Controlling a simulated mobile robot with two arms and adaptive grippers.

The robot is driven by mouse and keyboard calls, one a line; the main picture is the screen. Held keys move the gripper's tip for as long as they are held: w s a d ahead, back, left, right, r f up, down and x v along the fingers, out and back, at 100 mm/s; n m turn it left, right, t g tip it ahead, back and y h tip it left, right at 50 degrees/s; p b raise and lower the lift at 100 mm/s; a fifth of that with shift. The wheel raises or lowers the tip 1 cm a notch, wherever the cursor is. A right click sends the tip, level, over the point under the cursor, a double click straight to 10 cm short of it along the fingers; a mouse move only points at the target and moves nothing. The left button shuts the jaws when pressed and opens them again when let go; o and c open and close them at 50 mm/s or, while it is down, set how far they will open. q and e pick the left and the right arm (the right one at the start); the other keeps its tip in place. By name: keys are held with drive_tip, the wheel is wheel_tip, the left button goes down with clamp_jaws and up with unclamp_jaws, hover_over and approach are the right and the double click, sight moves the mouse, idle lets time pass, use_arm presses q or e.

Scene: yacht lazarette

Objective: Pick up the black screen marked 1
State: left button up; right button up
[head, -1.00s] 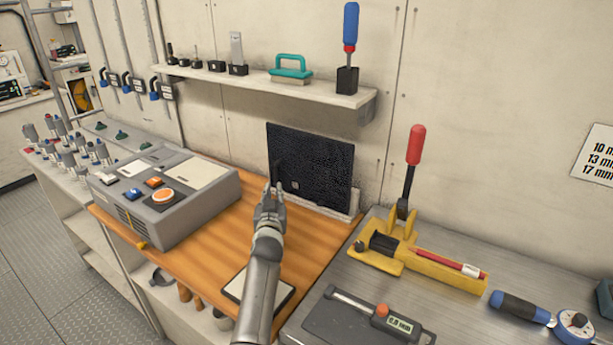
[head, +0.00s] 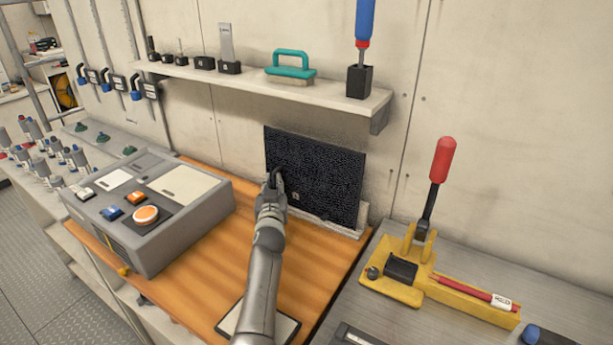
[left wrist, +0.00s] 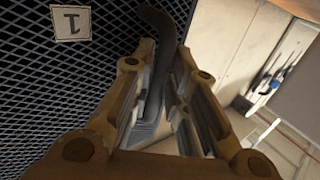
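The black screen (head: 325,180) is a dark mesh panel standing upright against the wall at the back of the orange wooden bench top. A small pale tag on it reads 1 in the left wrist view (left wrist: 71,23). A dark curved handle (left wrist: 160,45) stands out from the screen. My left gripper (head: 272,187) is at the screen's left part, in front of the handle. In the left wrist view its fingers are apart, with the handle showing between and beyond them; contact is not clear. My right gripper is not in view.
A grey control box (head: 150,205) stands left of my left arm. A shelf (head: 250,82) with tools hangs above the screen. A yellow fixture with a red-handled lever (head: 440,165) stands on the metal bench at right.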

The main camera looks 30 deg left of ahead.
use_arm(q)
drive_tip(key=shift+s+d+r, duration=0.1)
drive_tip(key=shift+s, duration=0.1)
drive_tip(key=shift+s+d+r, duration=0.3)
drive_tip(key=shift+d+r, duration=0.05)
clamp_jaws()
drive_tip(key=shift+w+a+f, duration=0.1)
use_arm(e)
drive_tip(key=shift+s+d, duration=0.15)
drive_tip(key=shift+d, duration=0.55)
use_arm(q)
drive_tip(key=shift+f, duration=0.1)
